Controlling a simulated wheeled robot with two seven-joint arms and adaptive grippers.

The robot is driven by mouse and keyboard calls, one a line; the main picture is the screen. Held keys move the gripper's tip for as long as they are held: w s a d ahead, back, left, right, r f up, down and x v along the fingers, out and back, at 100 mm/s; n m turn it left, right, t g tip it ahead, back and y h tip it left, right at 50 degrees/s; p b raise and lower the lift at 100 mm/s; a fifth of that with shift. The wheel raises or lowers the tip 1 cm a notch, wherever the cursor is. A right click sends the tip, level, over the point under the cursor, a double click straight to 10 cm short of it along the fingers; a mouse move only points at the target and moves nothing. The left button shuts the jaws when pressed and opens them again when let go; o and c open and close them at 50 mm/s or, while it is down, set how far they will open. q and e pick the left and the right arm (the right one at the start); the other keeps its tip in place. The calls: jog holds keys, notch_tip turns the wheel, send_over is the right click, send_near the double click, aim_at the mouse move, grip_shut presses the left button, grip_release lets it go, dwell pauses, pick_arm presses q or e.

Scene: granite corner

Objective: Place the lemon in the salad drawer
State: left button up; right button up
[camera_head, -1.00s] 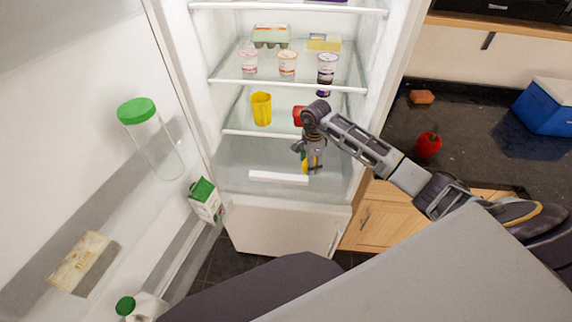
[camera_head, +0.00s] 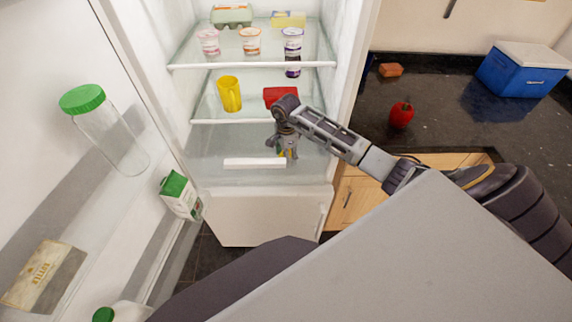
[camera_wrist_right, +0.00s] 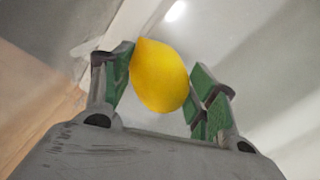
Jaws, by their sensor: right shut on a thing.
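The yellow lemon (camera_wrist_right: 159,76) is between the green-padded fingers of my right gripper (camera_wrist_right: 163,85) in the right wrist view. In the head view my right gripper (camera_head: 284,152) points down at the salad drawer (camera_head: 242,146) low in the fridge, and only a bit of yellow shows at its fingers. The drawer has a clear front with a white handle (camera_head: 255,163). Whether the lemon touches the drawer I cannot tell. My left gripper does not show.
Above stand a yellow cup (camera_head: 229,94) and a red item (camera_head: 280,97) on a shelf, close to my right wrist. The open fridge door on the left holds a green-lidded jar (camera_head: 105,130) and a carton (camera_head: 181,195). A red apple (camera_head: 401,114) is on the dark counter.

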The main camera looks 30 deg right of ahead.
jog(key=shift+f, duration=0.4)
notch_tip(320, 180, down, 2)
jog(key=shift+b, duration=0.8)
jog(key=shift+f+b, duration=0.4)
jog(key=shift+f, duration=0.35)
jog(key=o, duration=1)
jog(key=shift+c, duration=0.2)
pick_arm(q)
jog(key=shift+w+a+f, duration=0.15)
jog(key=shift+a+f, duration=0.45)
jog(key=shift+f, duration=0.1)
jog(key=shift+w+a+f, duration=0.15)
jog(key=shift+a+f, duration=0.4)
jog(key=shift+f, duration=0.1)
pick_arm(e)
jog(key=shift+o, duration=0.7)
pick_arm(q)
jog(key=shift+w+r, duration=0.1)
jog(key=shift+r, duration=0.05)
